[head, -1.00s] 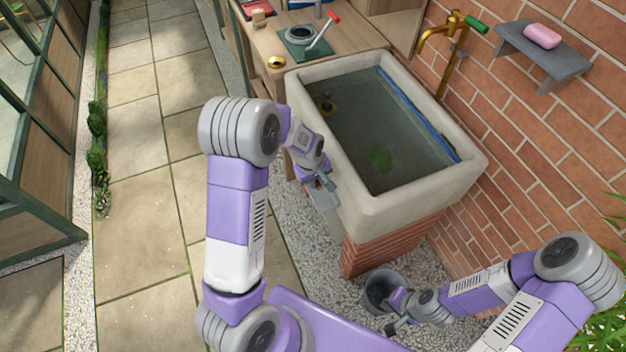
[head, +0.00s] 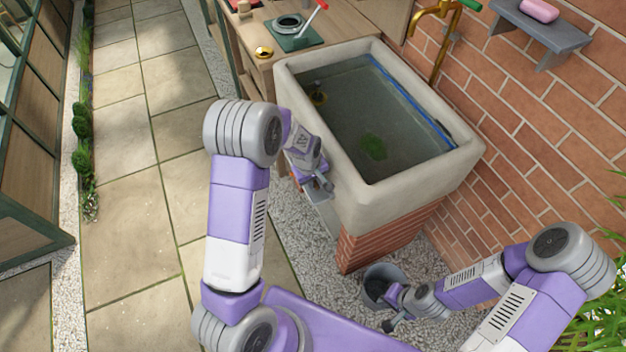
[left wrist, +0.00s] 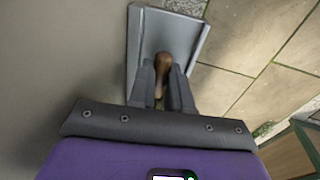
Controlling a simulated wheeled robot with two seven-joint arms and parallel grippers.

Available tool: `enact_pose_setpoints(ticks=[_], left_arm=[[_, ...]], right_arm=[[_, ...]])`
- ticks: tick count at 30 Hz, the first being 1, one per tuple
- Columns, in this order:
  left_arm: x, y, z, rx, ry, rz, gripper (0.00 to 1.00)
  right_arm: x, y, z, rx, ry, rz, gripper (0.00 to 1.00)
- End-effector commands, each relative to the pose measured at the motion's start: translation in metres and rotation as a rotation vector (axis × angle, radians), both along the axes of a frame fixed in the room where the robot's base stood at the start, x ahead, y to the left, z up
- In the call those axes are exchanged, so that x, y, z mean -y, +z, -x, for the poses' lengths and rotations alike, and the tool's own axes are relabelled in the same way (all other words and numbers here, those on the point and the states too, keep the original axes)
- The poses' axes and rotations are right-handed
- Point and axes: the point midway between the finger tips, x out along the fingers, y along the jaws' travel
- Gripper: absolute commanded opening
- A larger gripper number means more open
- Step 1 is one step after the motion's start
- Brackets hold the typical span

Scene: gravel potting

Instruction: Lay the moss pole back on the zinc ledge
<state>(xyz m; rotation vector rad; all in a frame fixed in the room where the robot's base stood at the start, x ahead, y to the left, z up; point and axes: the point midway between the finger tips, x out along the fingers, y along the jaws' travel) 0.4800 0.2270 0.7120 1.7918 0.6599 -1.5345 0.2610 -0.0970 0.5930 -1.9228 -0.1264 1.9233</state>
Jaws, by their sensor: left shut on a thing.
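The moss pole (left wrist: 162,66) shows in the left wrist view as a short brown rounded end between my left fingers. The rest of it is hidden. My left gripper (left wrist: 166,88) is shut on it, over the grey zinc ledge (left wrist: 185,28). I cannot tell whether the pole touches the ledge. In the head view the left gripper (head: 325,187) is beside the stone sink's left wall, with the ledge (head: 324,217) partly seen below it. My right gripper (head: 389,324) is low by the grey bucket; its jaws are too small to read.
The stone sink (head: 408,205) stands on brick, with water and a green clump (head: 373,146) inside. The bucket (head: 377,276) is on gravel before it. A wooden bench (head: 262,77) is behind. Paving (head: 130,220) on the left is clear.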

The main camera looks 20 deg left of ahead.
Motion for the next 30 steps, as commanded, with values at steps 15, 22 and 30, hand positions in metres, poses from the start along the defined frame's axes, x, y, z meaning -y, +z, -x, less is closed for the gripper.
enact_pose_setpoints(ticks=[15, 22, 30], left_arm=[[0.0001, -0.0013, -0.0006, 0.001, 0.0, 0.0, 0.0], [0.0001, -0.002, -0.0005, 0.001, 0.0, 0.0, 0.4], [-0.0004, -0.0026, 0.0006, -0.002, 0.001, 0.0, 0.48]], right_arm=[[0.0, -0.0011, 0.0, 0.0, 0.0, 0.0, 0.0], [0.0, -0.0015, 0.0, 0.0, 0.0, 0.0, 0.0], [0.0, -0.0014, 0.0, 0.0, 0.0, 0.0, 0.0]])
